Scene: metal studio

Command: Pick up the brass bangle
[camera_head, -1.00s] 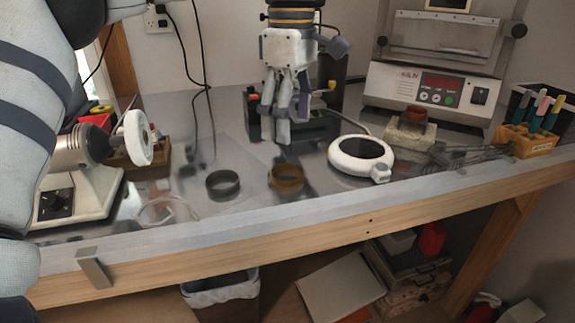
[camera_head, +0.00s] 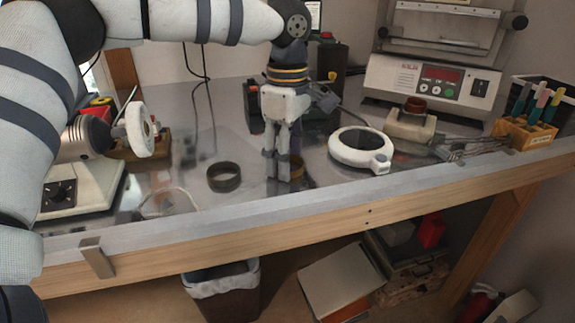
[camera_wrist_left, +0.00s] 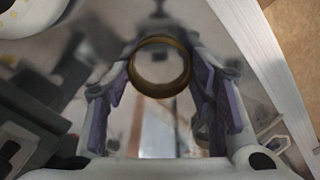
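The brass bangle (camera_head: 299,170) lies on the metal bench top, largely hidden behind my left gripper in the head view. A darker bangle (camera_head: 223,177) lies on the bench to the left. My right gripper is not in view.
A round white device with a dark top (camera_head: 361,151) stands just right of the gripper. A white-wheeled polishing machine (camera_head: 138,130) is at the left. A wooden tool holder (camera_head: 524,137) is at the right. The bench's front edge (camera_head: 330,199) is close.

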